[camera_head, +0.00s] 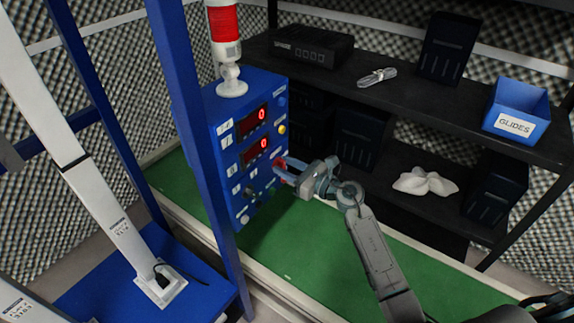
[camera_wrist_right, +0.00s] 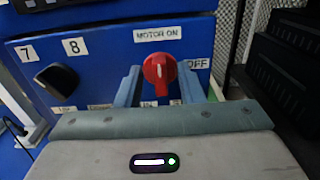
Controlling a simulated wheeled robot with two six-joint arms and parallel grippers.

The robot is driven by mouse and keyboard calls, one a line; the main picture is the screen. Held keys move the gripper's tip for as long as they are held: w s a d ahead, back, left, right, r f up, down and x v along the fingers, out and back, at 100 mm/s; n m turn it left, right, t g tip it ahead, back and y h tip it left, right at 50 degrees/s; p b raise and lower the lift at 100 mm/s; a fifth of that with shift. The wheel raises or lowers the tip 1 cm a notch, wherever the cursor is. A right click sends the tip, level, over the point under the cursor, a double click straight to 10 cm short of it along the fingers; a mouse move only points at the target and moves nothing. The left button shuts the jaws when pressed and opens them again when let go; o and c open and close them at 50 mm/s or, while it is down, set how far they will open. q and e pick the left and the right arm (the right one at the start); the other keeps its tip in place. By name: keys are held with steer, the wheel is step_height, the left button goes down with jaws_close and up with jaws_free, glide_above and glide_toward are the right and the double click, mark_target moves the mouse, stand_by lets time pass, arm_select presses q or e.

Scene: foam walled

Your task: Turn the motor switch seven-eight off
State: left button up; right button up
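The blue control box (camera_head: 240,98) carries red number displays, buttons and small labels. In the right wrist view a red rotary knob (camera_wrist_right: 158,68) sits under a "MOTOR ON" label (camera_wrist_right: 159,33), with an "OFF" label (camera_wrist_right: 198,64) to its right. The knob's white line is nearly upright, pointing toward "MOTOR ON". Labels "7" and "8" (camera_wrist_right: 73,46) are to the left above a dark switch (camera_wrist_right: 57,79). My right gripper (camera_head: 284,171) is at the box face; its open fingers stand either side of the knob, with gaps visible. My left gripper is not in view.
A red and white signal light (camera_head: 225,35) stands on the box. A dark shelf (camera_head: 390,90) behind holds a blue "GLIDES" bin (camera_head: 517,108), black bins and a white cloth-like item (camera_head: 425,183). A blue frame post (camera_head: 190,110) is close left of the box.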

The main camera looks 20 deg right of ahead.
steer(key=shift+w, duration=0.15)
jaws_close()
